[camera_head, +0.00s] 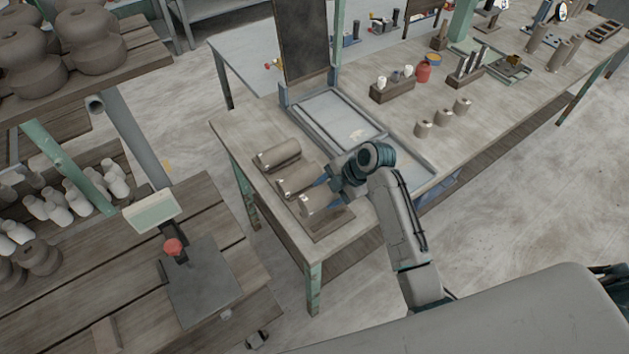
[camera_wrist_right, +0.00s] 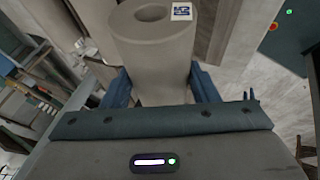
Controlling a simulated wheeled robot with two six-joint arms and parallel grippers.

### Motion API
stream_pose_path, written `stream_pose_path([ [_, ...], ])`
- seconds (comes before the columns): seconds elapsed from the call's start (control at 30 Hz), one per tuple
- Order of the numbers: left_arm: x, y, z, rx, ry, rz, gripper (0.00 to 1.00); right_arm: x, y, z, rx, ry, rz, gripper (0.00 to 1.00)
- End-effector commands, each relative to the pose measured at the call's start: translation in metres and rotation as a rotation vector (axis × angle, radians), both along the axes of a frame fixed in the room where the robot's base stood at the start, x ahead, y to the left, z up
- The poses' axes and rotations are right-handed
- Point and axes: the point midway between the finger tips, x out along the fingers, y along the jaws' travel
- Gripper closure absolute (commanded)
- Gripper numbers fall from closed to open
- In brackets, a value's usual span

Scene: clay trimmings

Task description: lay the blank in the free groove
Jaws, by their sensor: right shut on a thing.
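A dark wooden cradle (camera_head: 335,224) lies at the near left end of the long table. Two grey-brown clay blanks, a far one (camera_head: 279,153) and a middle one (camera_head: 296,178), lie side by side across it. My right gripper (camera_head: 323,187) is shut on a third blank (camera_head: 317,202), at the cradle's near end. In the right wrist view this blank (camera_wrist_right: 153,55) stands between the blue fingers, with a hole in its end and a white-and-blue label. I cannot tell whether it touches the cradle. The groove under it is hidden. My left gripper is not in view.
A grey tray (camera_head: 418,164) with a dark upright board (camera_head: 304,40) lies just beyond the cradle. Several small clay pieces stand farther right on the table. A dark bench with a red-knobbed device (camera_head: 173,247) is at left, across a floor gap.

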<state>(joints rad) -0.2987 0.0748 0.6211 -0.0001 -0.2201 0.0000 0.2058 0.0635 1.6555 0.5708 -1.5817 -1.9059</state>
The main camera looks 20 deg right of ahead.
Motion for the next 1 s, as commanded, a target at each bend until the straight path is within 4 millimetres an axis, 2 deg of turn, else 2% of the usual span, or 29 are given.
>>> stream_pose_path([
  [0.27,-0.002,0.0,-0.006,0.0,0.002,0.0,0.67,0.001,0.0,-0.007,0.002,-0.006,0.019,0.88],
  [1.0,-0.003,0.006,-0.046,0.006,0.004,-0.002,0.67,0.001,0.0,-0.055,0.001,-0.006,0.016,0.88],
])
